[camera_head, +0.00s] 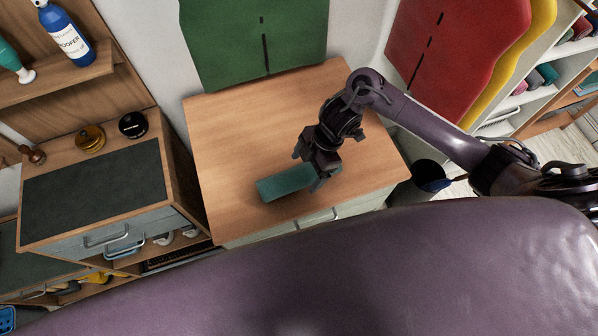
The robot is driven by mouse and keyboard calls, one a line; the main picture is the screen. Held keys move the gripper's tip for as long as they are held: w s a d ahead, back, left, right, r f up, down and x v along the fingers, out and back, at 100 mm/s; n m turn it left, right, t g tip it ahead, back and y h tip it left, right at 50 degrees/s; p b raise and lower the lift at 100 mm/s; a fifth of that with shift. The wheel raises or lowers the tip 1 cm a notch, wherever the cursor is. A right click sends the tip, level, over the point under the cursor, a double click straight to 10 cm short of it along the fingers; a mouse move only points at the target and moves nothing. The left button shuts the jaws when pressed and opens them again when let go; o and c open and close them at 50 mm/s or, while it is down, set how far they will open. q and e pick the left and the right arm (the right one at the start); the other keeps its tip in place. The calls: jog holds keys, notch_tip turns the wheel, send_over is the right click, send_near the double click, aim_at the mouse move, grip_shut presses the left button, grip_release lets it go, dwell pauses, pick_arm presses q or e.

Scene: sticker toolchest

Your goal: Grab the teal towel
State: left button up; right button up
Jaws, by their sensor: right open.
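The teal towel (283,184) is a folded, flat block lying on the wooden top of the chest. My right gripper (313,178) is over the right part of the towel, pointing down, with its fingers apart. It covers part of the towel's right end. I cannot tell whether the fingers touch the towel. My left gripper is not in view.
The wooden chest top (230,130) is otherwise clear. A blue bottle (66,38) stands on a shelf. A dark bin (428,175) is at the right.

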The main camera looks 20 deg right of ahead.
aim_at(303, 171)
jog(key=p+x, duration=0.1)
jog(key=x, duration=0.3)
jog(key=shift+w, duration=0.15)
jog(key=shift+w+f, duration=0.1)
jog(key=shift+f, duration=0.2)
jog(key=shift+a, duration=0.1)
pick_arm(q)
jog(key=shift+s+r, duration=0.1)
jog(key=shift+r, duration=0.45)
pick_arm(e)
jog(key=c, duration=1.2)
